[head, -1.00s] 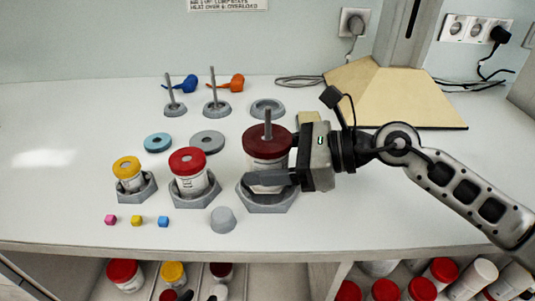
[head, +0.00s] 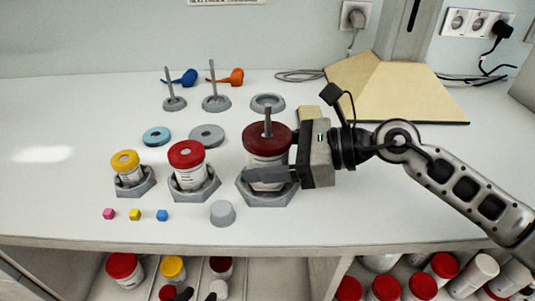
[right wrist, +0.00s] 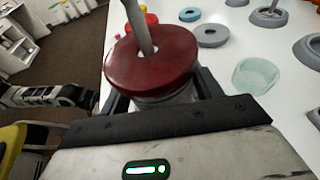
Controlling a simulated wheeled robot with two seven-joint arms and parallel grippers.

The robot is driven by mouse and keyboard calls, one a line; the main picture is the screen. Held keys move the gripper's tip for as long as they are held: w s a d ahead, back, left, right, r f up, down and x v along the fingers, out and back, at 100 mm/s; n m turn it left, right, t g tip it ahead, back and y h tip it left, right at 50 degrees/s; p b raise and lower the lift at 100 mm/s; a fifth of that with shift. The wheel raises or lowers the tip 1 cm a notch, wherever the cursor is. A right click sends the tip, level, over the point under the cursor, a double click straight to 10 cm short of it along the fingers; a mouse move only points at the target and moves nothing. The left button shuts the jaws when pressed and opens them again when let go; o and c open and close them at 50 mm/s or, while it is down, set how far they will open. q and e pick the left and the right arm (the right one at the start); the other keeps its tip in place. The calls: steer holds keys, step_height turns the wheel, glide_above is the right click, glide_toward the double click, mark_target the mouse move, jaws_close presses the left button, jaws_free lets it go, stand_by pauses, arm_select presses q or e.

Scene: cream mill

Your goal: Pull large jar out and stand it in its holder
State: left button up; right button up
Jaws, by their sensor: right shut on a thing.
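The large jar (head: 267,160) has a white body and a dark red lid with a grey rod (head: 268,122) standing up from its middle. It is upright in the large grey hexagonal holder (head: 267,198); whether its base is fully seated is hidden. My right gripper (head: 272,174) comes in from the right and is shut on the jar's body below the lid. In the right wrist view the lid (right wrist: 150,65) is close, with the rod rising from it. My left gripper (head: 183,295) barely shows as dark parts at the bottom edge; its jaws are unclear.
A red-lidded jar (head: 187,155) and a yellow-lidded jar (head: 125,162) stand in smaller holders to the left. Small cubes (head: 135,215) and a grey knob (head: 223,213) lie in front. Rings (head: 207,136) and rod stands (head: 216,103) are behind. The far left worktop is clear.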

steer(key=shift+f+b, duration=0.6)
steer(key=shift+f, duration=0.1)
steer(key=o, duration=1.4)
steer(key=shift+r+v, duration=0.2)
steer(key=shift+v, duration=1.65)
steer(key=shift+r+b+v, duration=0.2)
steer(key=shift+b+v, duration=0.2)
steer(key=shift+v, duration=0.75)
steer(key=shift+r+b+v, duration=0.2)
steer(key=shift+b+v, duration=0.15)
steer(key=shift+v, duration=0.75)
steer(key=shift+a, duration=0.1)
